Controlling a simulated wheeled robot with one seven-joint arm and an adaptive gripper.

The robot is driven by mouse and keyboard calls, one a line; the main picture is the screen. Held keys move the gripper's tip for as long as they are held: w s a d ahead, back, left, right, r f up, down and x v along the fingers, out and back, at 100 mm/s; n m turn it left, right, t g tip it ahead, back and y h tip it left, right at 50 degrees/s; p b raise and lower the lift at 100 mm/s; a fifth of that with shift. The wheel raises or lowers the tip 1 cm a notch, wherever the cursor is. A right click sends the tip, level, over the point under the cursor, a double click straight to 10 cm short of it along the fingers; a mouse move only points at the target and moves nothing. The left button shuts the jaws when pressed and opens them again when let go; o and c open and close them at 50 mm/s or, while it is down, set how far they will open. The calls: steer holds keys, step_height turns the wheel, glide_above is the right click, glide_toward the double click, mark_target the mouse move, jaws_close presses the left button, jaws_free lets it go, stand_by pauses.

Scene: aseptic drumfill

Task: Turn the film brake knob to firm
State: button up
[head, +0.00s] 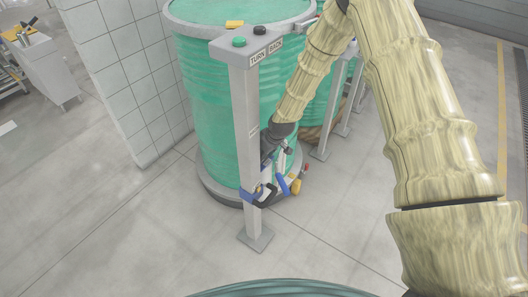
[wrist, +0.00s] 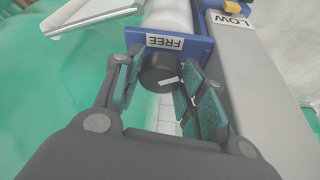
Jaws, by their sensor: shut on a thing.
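The film brake knob (wrist: 158,70) is a dark round knob with a white pointer mark, in the wrist view. It sits by a blue bracket (wrist: 195,48) with an upside-down label reading FREE (wrist: 165,41). The white mark points to the right, not at FREE. No firm label is in view. My gripper (wrist: 160,82) has its two green-padded fingers on either side of the knob, shut on it. In the head view my gripper (head: 268,152) is beside the grey post, partly hidden; the knob cannot be made out there.
A green drum (head: 205,100) stands close behind. Floor in front is clear.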

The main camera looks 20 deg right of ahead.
steer(key=shift+w+r+m, duration=0.1)
steer(key=shift+m, duration=0.3)
steer(key=o, duration=1)
steer(key=v, duration=0.7)
steer(key=shift+s+r, duration=0.2)
steer(key=shift+r, duration=0.15)
steer(key=shift+c, duration=0.4)
